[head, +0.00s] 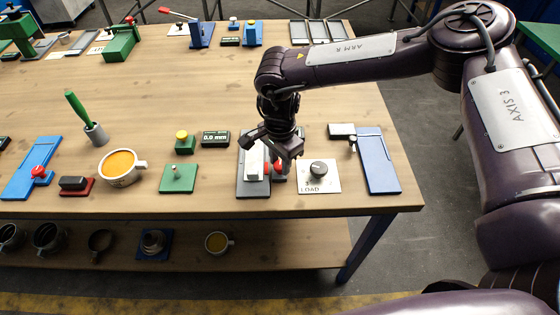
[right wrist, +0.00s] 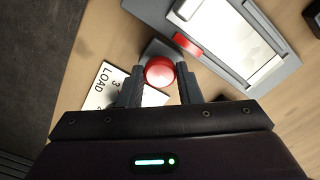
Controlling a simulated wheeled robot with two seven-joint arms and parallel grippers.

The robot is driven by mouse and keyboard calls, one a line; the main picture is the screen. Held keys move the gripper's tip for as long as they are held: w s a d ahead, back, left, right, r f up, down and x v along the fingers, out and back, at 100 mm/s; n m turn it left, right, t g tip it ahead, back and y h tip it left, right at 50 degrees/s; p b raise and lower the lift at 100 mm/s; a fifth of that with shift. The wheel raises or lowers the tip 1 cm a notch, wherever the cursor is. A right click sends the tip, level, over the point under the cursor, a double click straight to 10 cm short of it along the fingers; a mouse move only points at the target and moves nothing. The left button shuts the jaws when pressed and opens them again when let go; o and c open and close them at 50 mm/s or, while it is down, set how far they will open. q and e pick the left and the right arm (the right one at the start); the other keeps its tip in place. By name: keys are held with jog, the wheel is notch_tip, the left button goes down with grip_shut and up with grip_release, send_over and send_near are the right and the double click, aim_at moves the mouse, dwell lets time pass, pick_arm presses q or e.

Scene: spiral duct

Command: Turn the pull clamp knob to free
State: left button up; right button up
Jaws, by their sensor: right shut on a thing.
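A round red knob (head: 278,167) stands beside the grey plate fixture (head: 254,187) near the front right of the table. I take it for the pull clamp knob. My right gripper (head: 285,154) comes down over it from above. In the right wrist view the red knob (right wrist: 159,71) sits between the two fingers of my right gripper (right wrist: 156,84), which is shut on it. The fingers and wrist partly hide the knob and fixture in the head view, and any mark for free cannot be read. My left gripper is not in view.
A green plate with a peg (head: 178,178) and a 0.0 mm display (head: 215,138) stand to the left.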

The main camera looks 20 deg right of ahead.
aim_at(280, 164)
jog(key=shift+w+r+n, duration=0.1)
jog(key=shift+n, duration=0.6)
jog(key=o, duration=1)
jog(key=shift+c, duration=0.2)
notch_tip(280, 164, up, 8)
jog(key=shift+f+b, duration=0.1)
jog(key=shift+b, duration=0.8)
